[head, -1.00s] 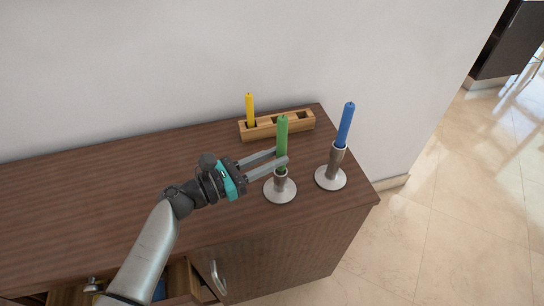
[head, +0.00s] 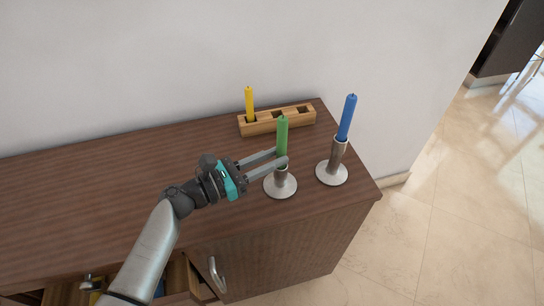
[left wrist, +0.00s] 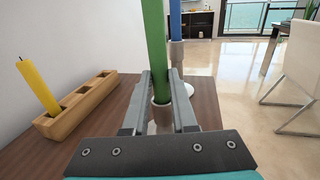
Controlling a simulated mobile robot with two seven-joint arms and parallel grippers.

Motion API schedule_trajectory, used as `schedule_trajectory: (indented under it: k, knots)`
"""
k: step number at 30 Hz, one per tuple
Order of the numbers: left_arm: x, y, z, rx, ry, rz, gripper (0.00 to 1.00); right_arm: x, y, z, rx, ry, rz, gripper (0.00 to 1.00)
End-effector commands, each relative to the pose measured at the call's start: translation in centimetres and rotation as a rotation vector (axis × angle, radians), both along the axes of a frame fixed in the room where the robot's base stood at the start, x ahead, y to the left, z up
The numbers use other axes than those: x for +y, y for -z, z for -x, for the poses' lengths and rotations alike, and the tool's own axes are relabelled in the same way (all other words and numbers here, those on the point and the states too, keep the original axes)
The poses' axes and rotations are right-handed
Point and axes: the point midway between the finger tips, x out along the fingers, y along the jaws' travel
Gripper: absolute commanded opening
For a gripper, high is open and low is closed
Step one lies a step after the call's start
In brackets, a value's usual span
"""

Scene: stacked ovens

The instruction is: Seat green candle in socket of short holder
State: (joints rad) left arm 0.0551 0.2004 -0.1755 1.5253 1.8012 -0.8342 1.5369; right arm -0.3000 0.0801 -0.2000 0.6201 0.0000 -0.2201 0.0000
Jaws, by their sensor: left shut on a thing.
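The green candle (head: 282,136) stands upright at the short holder (head: 281,186), a metal holder with a round base on the cabinet top. My left gripper (head: 281,158) is shut on the green candle near its lower end, just above the holder's socket. In the left wrist view the green candle (left wrist: 155,45) rises between the two fingers (left wrist: 159,80), and its lower end meets the mouth of the short holder (left wrist: 161,115). How deep it sits is hard to tell behind the fingers. My right gripper is not in view.
A taller holder (head: 332,174) with a blue candle (head: 347,117) stands close on the right. A wooden block (head: 285,120) with a yellow candle (head: 249,104) lies behind, near the wall. An open drawer (head: 180,277) shows below at the front. The cabinet top is clear on the left.

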Motion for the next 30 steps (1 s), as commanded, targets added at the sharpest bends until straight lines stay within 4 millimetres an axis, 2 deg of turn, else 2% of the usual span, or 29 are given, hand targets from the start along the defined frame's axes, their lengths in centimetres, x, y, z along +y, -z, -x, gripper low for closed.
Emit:
schedule_trajectory:
  k: [30]
  knots:
    - [0.0,2.6,0.0,0.000,0.000,0.001,0.00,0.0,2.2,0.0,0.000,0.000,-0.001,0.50]
